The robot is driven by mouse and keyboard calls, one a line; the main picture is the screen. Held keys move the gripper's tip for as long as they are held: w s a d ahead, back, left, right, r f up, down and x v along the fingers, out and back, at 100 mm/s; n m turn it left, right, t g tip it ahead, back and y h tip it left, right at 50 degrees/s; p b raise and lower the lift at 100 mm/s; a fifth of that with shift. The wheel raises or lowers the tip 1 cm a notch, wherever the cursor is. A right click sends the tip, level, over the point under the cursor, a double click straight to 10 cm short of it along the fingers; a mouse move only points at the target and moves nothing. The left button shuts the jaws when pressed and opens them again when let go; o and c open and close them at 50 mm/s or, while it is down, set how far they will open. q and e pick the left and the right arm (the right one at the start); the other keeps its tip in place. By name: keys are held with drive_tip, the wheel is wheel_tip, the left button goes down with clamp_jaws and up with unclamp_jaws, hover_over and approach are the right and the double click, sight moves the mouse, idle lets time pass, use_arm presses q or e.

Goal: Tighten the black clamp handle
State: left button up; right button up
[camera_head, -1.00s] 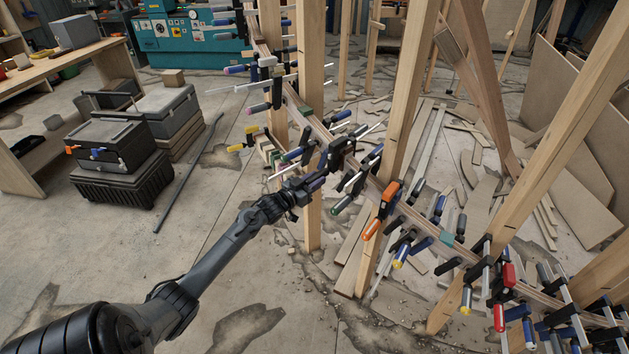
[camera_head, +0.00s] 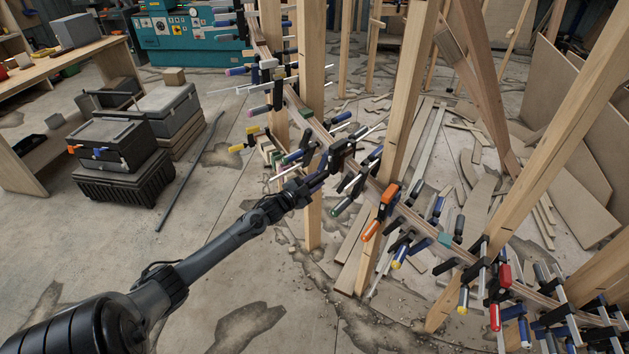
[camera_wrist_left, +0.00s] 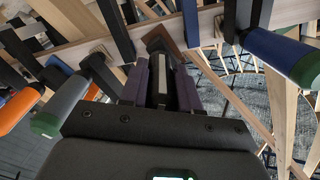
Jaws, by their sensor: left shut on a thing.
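My left gripper (camera_head: 314,183) reaches the clamped curved stringer (camera_head: 372,190) from the lower left in the head view. In the left wrist view its two fingers (camera_wrist_left: 160,85) are shut on a dark handle (camera_wrist_left: 160,70) that stands between them. This is a black clamp handle; most of it is hidden by the fingers. The black clamp (camera_head: 343,150) it belongs to sits on the stringer next to a wooden post. My right gripper is in neither view.
Several clamps crowd the stringer on both sides, including an orange one (camera_head: 381,212) and a blue-and-green handle (camera_wrist_left: 285,55) close to my left gripper. Upright wooden posts (camera_head: 410,90) stand around it. Black cases (camera_head: 120,155) stand on the floor at left.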

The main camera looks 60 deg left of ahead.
use_arm(q)
drive_tip(key=m+p, duration=0.1)
drive_tip(key=m, duration=0.5)
drive_tip(key=shift+r, duration=0.15)
drive_tip(key=m, duration=0.4)
clamp_jaws()
drive_tip(key=m, duration=0.3)
drive_tip(key=shift+r+m+p, duration=0.1)
drive_tip(key=shift+m+p, duration=0.25)
drive_tip(key=shift+m, duration=0.05)
drive_tip(key=m, duration=1)
drive_tip(key=shift+r+m+p, duration=0.1)
drive_tip(key=shift+m+p, duration=0.2)
drive_tip(key=shift+d+m, duration=0.1)
drive_tip(key=shift+m, duration=1)
